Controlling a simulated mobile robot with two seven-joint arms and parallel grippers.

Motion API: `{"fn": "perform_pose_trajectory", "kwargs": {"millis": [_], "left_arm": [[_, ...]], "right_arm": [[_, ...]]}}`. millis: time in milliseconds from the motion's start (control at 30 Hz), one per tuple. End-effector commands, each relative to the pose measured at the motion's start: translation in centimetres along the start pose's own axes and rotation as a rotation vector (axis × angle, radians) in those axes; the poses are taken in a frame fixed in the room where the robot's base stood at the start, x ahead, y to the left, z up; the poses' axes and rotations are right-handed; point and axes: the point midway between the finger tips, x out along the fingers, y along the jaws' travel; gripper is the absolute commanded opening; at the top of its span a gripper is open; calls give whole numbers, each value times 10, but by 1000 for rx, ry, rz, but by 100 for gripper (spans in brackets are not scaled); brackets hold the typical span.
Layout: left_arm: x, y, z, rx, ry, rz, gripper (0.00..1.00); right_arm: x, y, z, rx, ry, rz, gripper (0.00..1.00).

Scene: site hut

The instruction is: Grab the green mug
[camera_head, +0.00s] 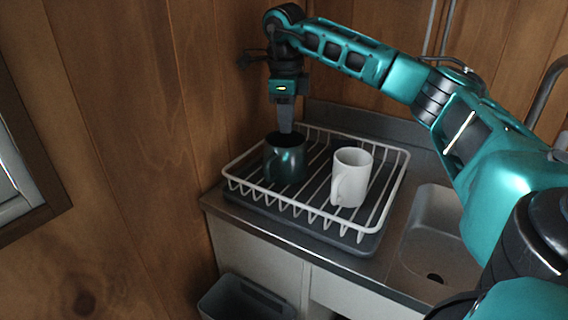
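The green mug (284,163) is dark green and glossy. It stands upright in the left part of the white wire dish rack (263,197). My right gripper (286,128) points straight down over the mug, with its fingertips at the far part of the mug's rim. The fingers show edge-on as one narrow shape, so I cannot tell if they are open or shut, or whether they touch the mug. My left gripper is not in view.
A white mug (352,176) stands in the rack to the right of the green mug. A sink basin (437,246) is at the right. Wooden walls (120,130) close in at the left and back. A grey bin (245,300) is below the counter.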

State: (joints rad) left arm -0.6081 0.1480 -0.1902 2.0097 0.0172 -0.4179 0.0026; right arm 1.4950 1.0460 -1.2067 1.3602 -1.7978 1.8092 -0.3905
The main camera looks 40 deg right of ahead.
Motion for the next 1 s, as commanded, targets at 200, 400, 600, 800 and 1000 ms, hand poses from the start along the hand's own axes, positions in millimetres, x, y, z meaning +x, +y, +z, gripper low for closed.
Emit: {"fn": "perform_pose_trajectory", "kwargs": {"millis": [200, 400, 600, 800, 1000], "left_arm": [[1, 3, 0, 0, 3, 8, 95], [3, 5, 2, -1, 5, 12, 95], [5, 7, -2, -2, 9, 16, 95], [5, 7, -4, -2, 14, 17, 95], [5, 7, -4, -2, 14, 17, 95]], "right_arm": [[26, 0, 0, -1, -1, 1, 19], [48, 1, -4, 0, 2, 2, 19], [74, 2, -4, -1, -1, 2, 19], [79, 2, -4, -1, -3, 1, 19], [79, 2, -4, 0, -2, 1, 11]]}}
